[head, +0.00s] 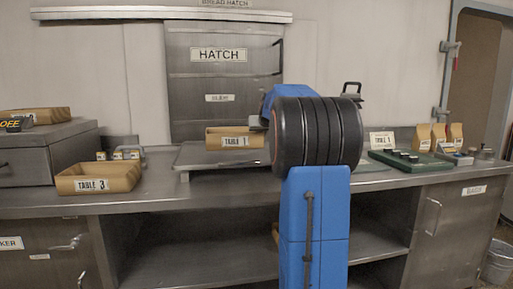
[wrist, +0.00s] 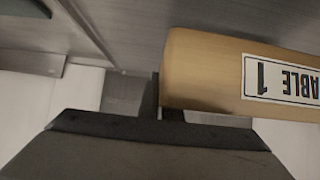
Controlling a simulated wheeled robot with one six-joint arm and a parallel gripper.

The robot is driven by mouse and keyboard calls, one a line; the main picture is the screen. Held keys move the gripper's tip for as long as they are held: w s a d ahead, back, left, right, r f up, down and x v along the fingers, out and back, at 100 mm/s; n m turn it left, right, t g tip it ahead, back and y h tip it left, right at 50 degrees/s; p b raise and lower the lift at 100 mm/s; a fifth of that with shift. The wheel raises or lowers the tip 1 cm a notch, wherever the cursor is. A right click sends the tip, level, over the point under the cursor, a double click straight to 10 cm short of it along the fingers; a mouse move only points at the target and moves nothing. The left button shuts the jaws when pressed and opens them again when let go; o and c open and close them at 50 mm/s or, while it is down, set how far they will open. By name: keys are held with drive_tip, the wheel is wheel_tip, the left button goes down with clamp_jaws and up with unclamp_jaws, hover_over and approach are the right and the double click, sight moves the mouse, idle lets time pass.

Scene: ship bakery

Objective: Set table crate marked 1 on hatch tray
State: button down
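The table crate marked 1 (head: 222,141) is a tan open box with a "TABLE 1" label. In the head view it is level at the hatch tray (head: 192,161), a grey metal tray on the counter below the hatch. I cannot tell whether its base touches the tray. My gripper (head: 262,124) is at the crate's right end, mostly hidden by my arm. In the wrist view the crate (wrist: 205,75) appears upside down, with its end wall at my gripper's dark fingers (wrist: 163,105). The gripper looks shut on that wall; one finger is largely hidden.
A crate marked 3 (head: 98,178) stands on the counter at left, near small jars (head: 127,154). Another tan crate (head: 40,115) sits on the metal box at far left. A green tray (head: 410,161), a "TABLE 1" card (head: 382,141) and paper bags (head: 438,135) are at right.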

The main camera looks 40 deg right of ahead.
drive_tip(key=shift+f, duration=2.4)
drive_tip(key=c, duration=2)
unclamp_jaws()
drive_tip(key=shift+s+r, duration=0.15)
drive_tip(key=shift+r, duration=0.1)
drive_tip(key=v, duration=1.1)
drive_tip(key=shift+s+a+r, duration=0.1)
drive_tip(key=shift+s+a, duration=0.15)
drive_tip(key=shift+s, duration=0.05)
